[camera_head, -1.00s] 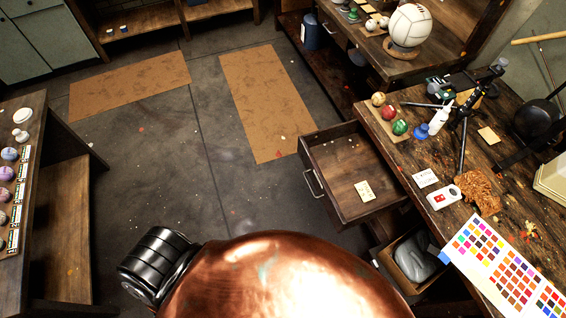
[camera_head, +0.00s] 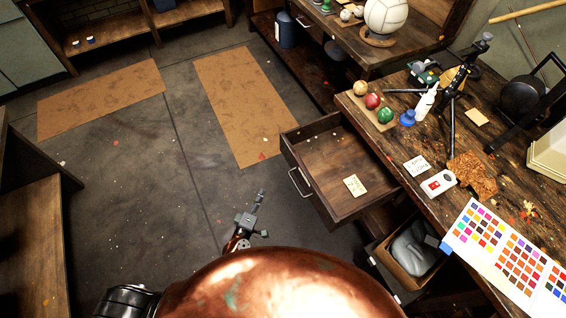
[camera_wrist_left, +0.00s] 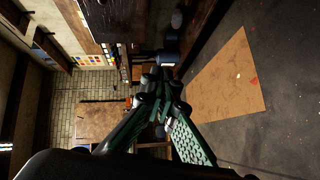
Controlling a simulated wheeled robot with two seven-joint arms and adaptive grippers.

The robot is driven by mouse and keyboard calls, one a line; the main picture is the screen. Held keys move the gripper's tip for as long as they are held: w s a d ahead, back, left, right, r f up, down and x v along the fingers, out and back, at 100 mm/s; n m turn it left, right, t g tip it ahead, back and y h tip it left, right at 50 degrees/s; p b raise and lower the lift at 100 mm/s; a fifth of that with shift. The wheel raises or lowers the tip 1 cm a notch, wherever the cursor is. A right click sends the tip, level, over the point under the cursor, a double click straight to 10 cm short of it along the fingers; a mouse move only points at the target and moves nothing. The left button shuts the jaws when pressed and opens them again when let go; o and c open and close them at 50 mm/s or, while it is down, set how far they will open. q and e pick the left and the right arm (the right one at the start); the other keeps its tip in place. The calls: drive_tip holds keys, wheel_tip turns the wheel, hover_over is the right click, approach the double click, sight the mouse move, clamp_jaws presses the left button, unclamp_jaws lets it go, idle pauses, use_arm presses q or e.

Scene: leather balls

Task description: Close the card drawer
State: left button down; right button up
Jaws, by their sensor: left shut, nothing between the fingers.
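The card drawer (camera_head: 330,160) is a dark wooden drawer pulled out from the workbench in the head view. A small pale card (camera_head: 354,186) lies inside it. Its metal handle (camera_head: 298,183) is on the front panel, facing left. My left gripper (camera_head: 260,197) is to the left of and below the drawer front, apart from it, with floor behind it. Its fingers also show in the left wrist view (camera_wrist_left: 161,84), closed together and empty. The drawer is not clear in the wrist view. My right gripper is not in view.
The workbench (camera_head: 445,140) holds balls, a white bottle, a tripod and a color chart (camera_head: 510,260). A lower open drawer (camera_head: 395,268) with a grey item sits below the card drawer. A brown mat (camera_head: 245,105) lies on clear floor to the left.

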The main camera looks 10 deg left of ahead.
use_arm(q)
wheel_tip(320, 180, up, 7)
drive_tip(key=w+d+n+t, duration=0.2)
drive_tip(key=n, duration=0.1)
approach(286, 152)
drive_tip(key=w+a, duration=0.3)
drive_tip(key=w+d, duration=0.1)
drive_tip(key=w+d+b, duration=0.1)
drive_tip(key=d, duration=0.1)
drive_tip(key=shift+w, duration=0.1)
drive_tip(key=shift+w+d, duration=0.25)
drive_tip(key=shift+d, duration=0.05)
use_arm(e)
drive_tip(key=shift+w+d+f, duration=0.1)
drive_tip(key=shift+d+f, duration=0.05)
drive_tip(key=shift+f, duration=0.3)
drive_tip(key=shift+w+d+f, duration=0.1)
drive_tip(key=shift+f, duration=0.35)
use_arm(q)
drive_tip(key=shift+d, duration=0.1)
